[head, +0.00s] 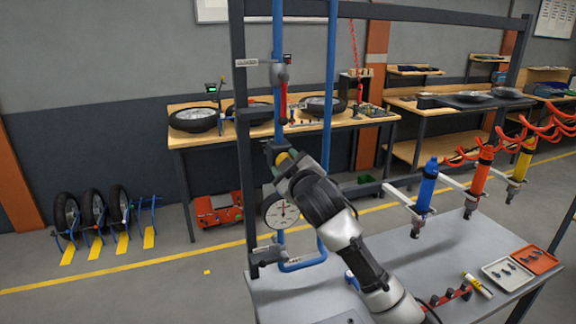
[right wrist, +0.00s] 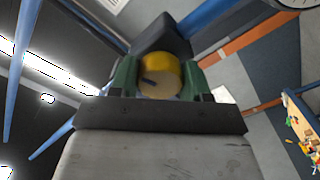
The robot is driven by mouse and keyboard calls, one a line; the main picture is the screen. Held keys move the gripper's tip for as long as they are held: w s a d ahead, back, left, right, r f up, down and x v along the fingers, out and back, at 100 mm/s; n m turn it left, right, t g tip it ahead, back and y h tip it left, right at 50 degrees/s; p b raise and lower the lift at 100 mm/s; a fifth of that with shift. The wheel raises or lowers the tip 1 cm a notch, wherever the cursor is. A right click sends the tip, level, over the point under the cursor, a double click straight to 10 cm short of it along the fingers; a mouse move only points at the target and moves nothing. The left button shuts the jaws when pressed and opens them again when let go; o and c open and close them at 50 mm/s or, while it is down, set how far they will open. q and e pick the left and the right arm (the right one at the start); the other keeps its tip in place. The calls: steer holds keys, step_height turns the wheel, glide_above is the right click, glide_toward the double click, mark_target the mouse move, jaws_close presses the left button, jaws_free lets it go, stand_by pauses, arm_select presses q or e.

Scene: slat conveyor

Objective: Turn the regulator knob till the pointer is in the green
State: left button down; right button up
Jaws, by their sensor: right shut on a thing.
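In the right wrist view the knob (right wrist: 160,77) sits between the two green-padded fingers of my right gripper (right wrist: 165,82). In the head view the right gripper (head: 283,168) is shut on the knob (head: 282,158) on the blue pipe, and my arm hides most of the regulator. The round white gauge (head: 281,212) hangs just below. Its dark needle shows, but the green zone and the exact reading are too small to tell. My left gripper is not in view.
A grey table (head: 440,255) stands below my arm, with blue, orange and yellow tools hanging above it. A white tray (head: 486,270) and an orange tray (head: 548,266) hold small parts. Blue pipes (head: 328,120) and a dark frame post (head: 240,120) stand close to the gripper.

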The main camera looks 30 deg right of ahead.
steer(key=o, duration=0.9)
steer(key=shift+s, duration=0.1)
steer(key=b+v, duration=0.4)
steer(key=v, duration=0.6)
steer(key=shift+s, duration=0.3)
